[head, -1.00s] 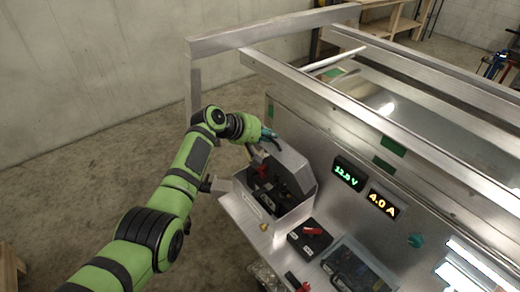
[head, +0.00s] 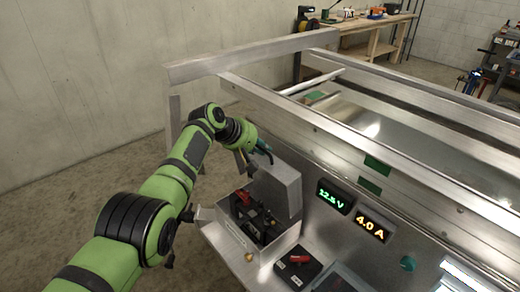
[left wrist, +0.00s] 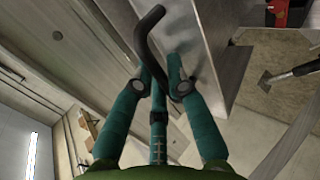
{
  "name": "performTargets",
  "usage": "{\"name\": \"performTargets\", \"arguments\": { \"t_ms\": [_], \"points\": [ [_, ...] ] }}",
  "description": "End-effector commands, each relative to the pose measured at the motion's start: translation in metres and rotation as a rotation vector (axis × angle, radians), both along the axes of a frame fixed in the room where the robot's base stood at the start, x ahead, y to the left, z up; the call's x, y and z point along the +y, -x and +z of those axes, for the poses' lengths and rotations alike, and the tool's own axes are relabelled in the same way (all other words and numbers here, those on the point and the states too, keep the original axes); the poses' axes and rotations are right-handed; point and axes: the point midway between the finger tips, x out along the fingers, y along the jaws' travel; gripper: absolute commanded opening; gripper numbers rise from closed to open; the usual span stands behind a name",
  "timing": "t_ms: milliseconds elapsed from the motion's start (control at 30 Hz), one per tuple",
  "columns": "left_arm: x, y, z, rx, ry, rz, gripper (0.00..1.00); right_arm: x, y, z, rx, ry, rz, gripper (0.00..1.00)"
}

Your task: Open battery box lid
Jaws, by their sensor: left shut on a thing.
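The battery box (head: 228,232) is a grey metal box on the trailer's front shelf. Its lid (head: 277,190) is raised and stands nearly upright at the back, so the box is open at the top. A dark battery (head: 262,222) with a red part shows inside. My left gripper (head: 266,155) is at the lid's top edge. In the left wrist view, its teal fingers (left wrist: 160,82) are closed on the dark curved lid handle (left wrist: 146,32). The lid's metal face also shows there (left wrist: 203,50). My right gripper is not in view.
The trailer panel with a green voltage display (head: 334,197) and an orange current display (head: 372,224) stands right of the lid. A black unit with a red switch (head: 300,262) sits right of the box. Metal rails (head: 330,115) run behind. Floor left of the trailer is clear.

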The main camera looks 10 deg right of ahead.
Motion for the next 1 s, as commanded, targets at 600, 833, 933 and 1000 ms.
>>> {"name": "performTargets", "arguments": {
  "t_ms": [600,833,933,1000],
  "points": [
    [-0.0016,0.0031,-0.0058,0.015,-0.003,-0.003,0.41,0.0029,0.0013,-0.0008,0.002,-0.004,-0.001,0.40],
    [-0.0014,0.0023,-0.0044,0.012,-0.003,-0.003,0.41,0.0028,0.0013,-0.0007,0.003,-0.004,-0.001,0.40],
    [-0.0011,0.0020,-0.0035,0.010,-0.003,-0.002,0.41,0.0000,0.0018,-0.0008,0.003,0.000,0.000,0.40],
    [-0.0005,0.0019,-0.0026,0.009,-0.002,-0.002,0.41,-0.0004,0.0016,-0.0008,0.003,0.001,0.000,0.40]
  ]
}}
